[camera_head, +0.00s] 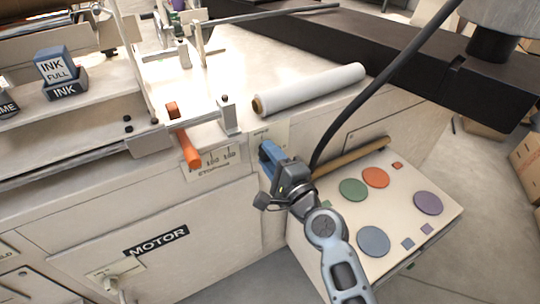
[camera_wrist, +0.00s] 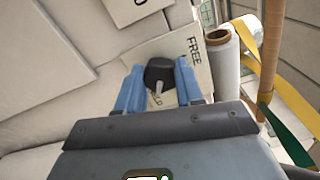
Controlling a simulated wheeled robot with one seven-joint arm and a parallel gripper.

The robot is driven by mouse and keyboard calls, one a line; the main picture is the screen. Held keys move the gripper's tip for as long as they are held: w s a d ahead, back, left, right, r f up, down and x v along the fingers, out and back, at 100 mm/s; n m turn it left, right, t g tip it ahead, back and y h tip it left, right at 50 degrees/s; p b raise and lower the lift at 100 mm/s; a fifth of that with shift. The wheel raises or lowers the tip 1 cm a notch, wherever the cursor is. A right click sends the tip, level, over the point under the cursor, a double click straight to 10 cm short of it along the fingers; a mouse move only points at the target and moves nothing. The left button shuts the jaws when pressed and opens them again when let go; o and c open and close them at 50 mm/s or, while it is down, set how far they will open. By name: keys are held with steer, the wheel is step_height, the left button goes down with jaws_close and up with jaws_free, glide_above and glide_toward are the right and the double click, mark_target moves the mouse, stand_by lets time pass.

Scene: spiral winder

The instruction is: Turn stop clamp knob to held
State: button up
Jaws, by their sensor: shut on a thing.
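The stop clamp knob (camera_wrist: 159,72) is a dark round knob on a pale label plate (camera_wrist: 200,68) that reads "FREE" at one side, with part of another word under the knob. My gripper (camera_wrist: 160,82) has its two blue fingers on either side of the knob and is shut on it. In the head view my gripper (camera_head: 268,158) is at the machine's front panel, where the knob is hidden behind the fingers. I cannot read which mark the knob points to.
An orange lever (camera_head: 185,145) stands left of my gripper. A white roll (camera_head: 308,90) lies on the machine top above it. A panel with coloured discs (camera_head: 375,177) and a brown rod (camera_head: 350,157) are close on the right. A black cable passes near my wrist.

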steer(key=shift+f, duration=0.1)
stand_by(0.3)
steer(key=o, duration=1)
steer(key=shift+o, duration=0.2)
steer(key=v, duration=0.8)
steer(key=shift+d, duration=0.1)
steer(key=s+d+f+n+h+p, duration=0.1)
steer(key=s+d+n+h+p, duration=0.15)
steer(key=s+d, duration=0.65)
steer(key=s+d+n+h+p, duration=0.25)
steer(key=s+d+h, duration=0.2)
steer(key=s, duration=0.75)
steer(key=s+d+r+n+h+p, duration=0.1)
steer(key=s+d+r+n+p, duration=0.1)
steer(key=s+r, duration=0.6)
steer(key=s+d+r+n+h+p, duration=0.2)
steer(key=s+d+r+n, duration=0.3)
steer(key=s+r, duration=0.3)
steer(key=s+n+p, duration=0.1)
steer(key=s, duration=0.1)
steer(key=shift+s+d+r+n, duration=0.2)
steer(key=shift+s+n, duration=0.1)
steer(key=shift+s, duration=0.05)
